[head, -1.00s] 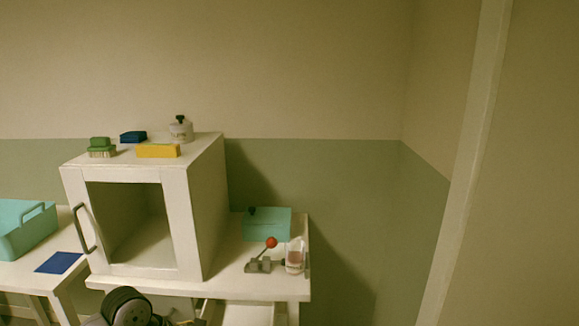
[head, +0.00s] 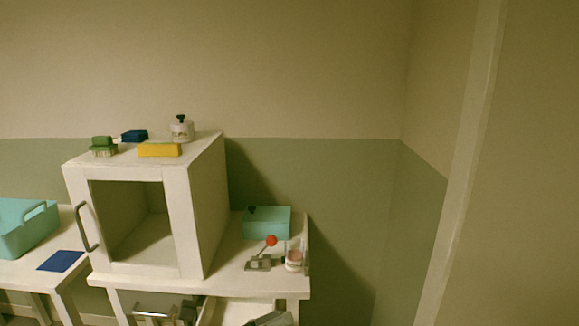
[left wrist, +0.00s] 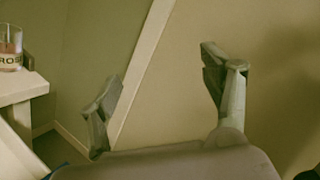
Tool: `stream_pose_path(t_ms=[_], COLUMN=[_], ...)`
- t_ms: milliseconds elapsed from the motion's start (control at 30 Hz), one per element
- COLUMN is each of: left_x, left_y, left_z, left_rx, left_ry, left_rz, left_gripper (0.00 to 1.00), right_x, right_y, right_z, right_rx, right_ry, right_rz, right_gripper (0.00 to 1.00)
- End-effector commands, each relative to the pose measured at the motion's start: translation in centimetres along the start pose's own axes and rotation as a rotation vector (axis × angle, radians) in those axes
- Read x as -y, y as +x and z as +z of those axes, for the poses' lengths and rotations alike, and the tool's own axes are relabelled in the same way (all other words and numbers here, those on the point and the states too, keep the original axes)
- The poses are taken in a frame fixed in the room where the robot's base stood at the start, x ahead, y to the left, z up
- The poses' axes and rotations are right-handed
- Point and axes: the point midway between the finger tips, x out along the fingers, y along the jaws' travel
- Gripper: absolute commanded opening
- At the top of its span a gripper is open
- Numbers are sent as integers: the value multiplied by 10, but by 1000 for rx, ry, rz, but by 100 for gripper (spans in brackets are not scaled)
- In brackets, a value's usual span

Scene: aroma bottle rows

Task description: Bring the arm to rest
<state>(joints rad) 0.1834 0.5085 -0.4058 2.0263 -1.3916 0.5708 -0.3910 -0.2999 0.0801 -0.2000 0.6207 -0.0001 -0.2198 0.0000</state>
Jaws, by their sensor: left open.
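My left gripper (left wrist: 162,85) is open in the left wrist view, its two fingers wide apart with nothing between them. It points past the table corner toward bare wall and floor. A grey part of mine shows at the bottom edge of the head view, too cropped to read as fingers. My right gripper is in neither view. A glass with pinkish contents (head: 294,261) stands near the right end of the table (head: 225,284); it also shows in the left wrist view (left wrist: 10,50), its label partly cropped.
A white cabinet (head: 208,210) with a handled front stands on the table. Brushes, a yellow block (head: 159,150) and a bottle (head: 181,131) sit on top. A teal box (head: 267,224) and a red-knobbed lever (head: 271,241) are right of it. An open drawer (head: 235,310) juts out below.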

Motion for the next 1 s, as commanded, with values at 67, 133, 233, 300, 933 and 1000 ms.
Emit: stream_pose_path(t_ms=[67,133,233,300,933,1000], left_x=[6,2,-17,-37,-90,-76], left_y=[-8,-22,-53,-79,-265,-272], left_z=[28,51,73,78,-182,-206], left_rx=[204,383,626,789,1691,1715], left_ry=[-176,-340,-583,-760,-2087,-2159], left_rz=[-2,11,53,99,987,1085], left_gripper=[72,72,72,72,72,72], right_x=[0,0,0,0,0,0], right_y=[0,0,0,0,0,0], right_z=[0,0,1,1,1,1], right_rx=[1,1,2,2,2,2], right_ry=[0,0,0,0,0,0], right_rz=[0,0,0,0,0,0], right_gripper=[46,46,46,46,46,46])
